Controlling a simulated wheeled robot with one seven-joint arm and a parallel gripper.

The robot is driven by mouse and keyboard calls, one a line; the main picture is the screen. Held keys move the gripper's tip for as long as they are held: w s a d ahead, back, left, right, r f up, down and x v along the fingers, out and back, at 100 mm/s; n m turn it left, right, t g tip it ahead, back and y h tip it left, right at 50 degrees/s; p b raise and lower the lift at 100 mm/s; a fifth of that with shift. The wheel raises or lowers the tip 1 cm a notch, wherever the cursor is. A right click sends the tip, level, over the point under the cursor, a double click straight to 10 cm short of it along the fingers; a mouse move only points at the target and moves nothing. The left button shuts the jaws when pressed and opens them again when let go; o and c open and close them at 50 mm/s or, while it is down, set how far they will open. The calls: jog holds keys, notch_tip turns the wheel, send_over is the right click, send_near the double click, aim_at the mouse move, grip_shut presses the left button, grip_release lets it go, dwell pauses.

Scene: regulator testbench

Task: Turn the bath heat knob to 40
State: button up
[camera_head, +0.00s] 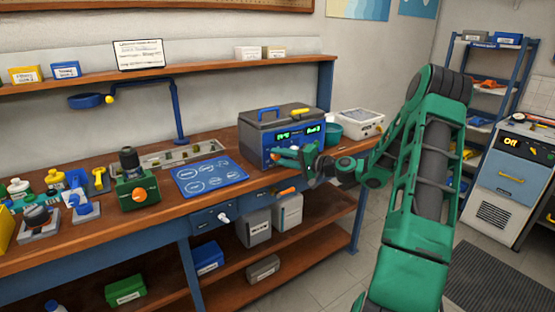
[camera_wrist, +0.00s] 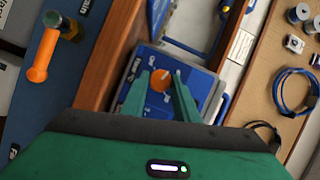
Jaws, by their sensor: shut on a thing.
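The heated bath is a grey box (camera_head: 285,118) with a blue front, standing on the wooden bench, with green lit readouts (camera_head: 297,133) too small to read surely. My gripper (camera_head: 276,156) reaches its blue front from the right. In the wrist view, an orange round knob (camera_wrist: 160,82) with a pale pointer mark sits on the blue panel (camera_wrist: 155,57). My gripper's green fingers (camera_wrist: 160,76) are shut on the knob, one on each side. White marks around the knob are too small to read surely, and the fingers hide part of the dial. The knob's setting cannot be told.
An orange valve handle (camera_wrist: 39,55) is on the bench's blue front. A blue mat (camera_head: 208,176) and a green device with an orange knob (camera_head: 135,190) lie left.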

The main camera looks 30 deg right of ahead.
jog(key=m, duration=0.2)
jog(key=m+t, duration=0.1)
jog(key=m, duration=0.1)
jog(key=shift+d+f+m+t+y, duration=0.2)
jog(key=shift+f+m+t+y, duration=0.1)
jog(key=shift+f+y, duration=0.1)
dwell(0.4)
jog(key=o, duration=1)
jog(key=shift+o, duration=0.3)
jog(key=shift+r, duration=0.1)
jog(key=v, duration=1)
jog(key=shift+s+f, duration=0.25)
jog(key=shift+s, duration=0.1)
